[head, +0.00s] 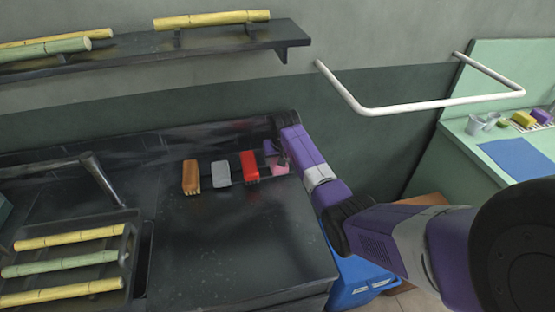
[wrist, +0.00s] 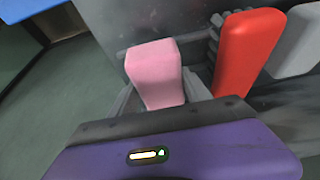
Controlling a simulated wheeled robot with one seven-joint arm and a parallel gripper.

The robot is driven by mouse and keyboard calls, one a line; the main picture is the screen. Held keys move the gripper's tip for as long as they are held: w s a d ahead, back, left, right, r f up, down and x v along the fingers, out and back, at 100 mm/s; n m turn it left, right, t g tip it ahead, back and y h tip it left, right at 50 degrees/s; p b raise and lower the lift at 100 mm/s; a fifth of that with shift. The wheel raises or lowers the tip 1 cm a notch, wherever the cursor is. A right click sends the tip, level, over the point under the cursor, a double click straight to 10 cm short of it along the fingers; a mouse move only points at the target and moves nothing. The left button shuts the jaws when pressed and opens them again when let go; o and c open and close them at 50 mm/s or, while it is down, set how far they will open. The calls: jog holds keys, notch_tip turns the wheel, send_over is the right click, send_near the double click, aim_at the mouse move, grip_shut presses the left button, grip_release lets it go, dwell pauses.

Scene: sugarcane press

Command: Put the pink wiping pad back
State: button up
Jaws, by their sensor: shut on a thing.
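The pink wiping pad (head: 279,167) is at the right end of a row of cleaning items at the back of the dark counter. In the wrist view the pink pad (wrist: 154,74) stands between my two fingers. My gripper (wrist: 158,100) is shut on it. In the head view my gripper (head: 278,156) is partly hidden by my own wrist. Whether the pad's underside touches the counter cannot be told.
A red item (head: 249,166) stands close to the left of the pad; it also shows in the wrist view (wrist: 245,50). A grey item (head: 221,173) and a brown brush (head: 191,177) stand further left. The counter (head: 240,245) in front is clear. Sugarcane pieces (head: 65,262) lie at the left.

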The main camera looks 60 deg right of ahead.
jog(key=shift+f+b, duration=0.35)
jog(key=shift+f, duration=0.25)
jog(key=o, duration=1.3)
jog(key=shift+r+p, duration=0.45)
jog(key=shift+r, duration=0.3)
jog(key=v, duration=1.1)
jog(key=shift+s+a+r, duration=0.1)
jog(key=shift+s+r, duration=0.1)
jog(key=shift+r, duration=0.1)
jog(key=shift+w, duration=0.1)
